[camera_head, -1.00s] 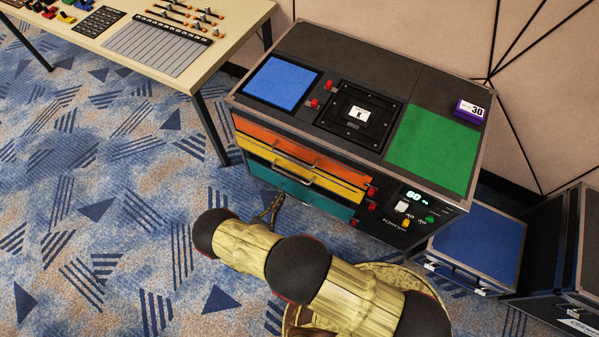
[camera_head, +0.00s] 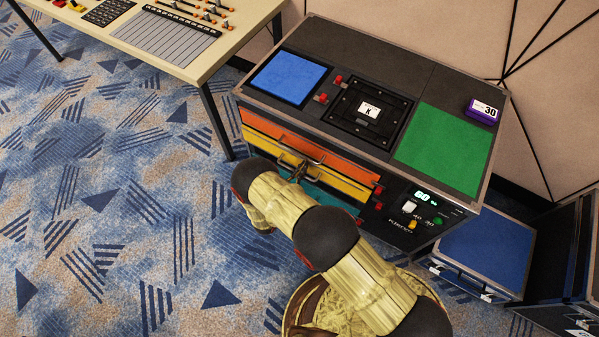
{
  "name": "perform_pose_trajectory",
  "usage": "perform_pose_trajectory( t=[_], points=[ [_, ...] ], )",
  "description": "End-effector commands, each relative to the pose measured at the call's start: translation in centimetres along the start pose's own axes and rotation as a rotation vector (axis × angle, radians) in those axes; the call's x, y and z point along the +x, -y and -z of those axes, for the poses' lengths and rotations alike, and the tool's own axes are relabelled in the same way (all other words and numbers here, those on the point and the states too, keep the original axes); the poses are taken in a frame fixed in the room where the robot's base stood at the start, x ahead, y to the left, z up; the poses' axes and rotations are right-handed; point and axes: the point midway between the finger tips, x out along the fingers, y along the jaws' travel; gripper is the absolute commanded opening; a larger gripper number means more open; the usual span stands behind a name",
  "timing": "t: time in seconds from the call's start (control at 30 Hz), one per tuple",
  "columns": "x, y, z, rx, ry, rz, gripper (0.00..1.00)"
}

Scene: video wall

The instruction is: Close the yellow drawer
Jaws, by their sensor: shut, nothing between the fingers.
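The yellow drawer (camera_head: 347,187) is in the front of the dark cabinet, between the orange drawer (camera_head: 262,128) above and the teal drawer (camera_head: 333,206) below. How far it stands out is hard to tell from this angle. My gripper (camera_head: 300,169) is at the middle of the yellow drawer's front, by its handle. Its fingers are shut and small in the picture; whether they touch the drawer or handle cannot be told. My arm hides part of the yellow and teal fronts.
The cabinet top holds a blue pad (camera_head: 289,77), a black framed panel (camera_head: 366,113), a green pad (camera_head: 445,149) and a purple box (camera_head: 485,111). A control panel (camera_head: 418,214) is right of the drawers. A table (camera_head: 213,61) stands left; a blue-topped case (camera_head: 487,250) stands right.

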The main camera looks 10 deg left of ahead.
Motion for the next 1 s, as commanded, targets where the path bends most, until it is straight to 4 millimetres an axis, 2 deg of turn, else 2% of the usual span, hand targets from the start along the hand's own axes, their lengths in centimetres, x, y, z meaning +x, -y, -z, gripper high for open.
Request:
perform_pose_trajectory(
  t=[0.33, 0.6, 1.0],
  points=[
    [0.2, 0.0, 0.0, 0.001, 0.0, 0.0, 0.0],
    [2.7, -0.1, 0.1, 0.0, 0.0, 0.0, 0.0],
    [2.4, -0.2, -0.1, 0.003, 0.0, 0.001, 0.0]
  ],
)
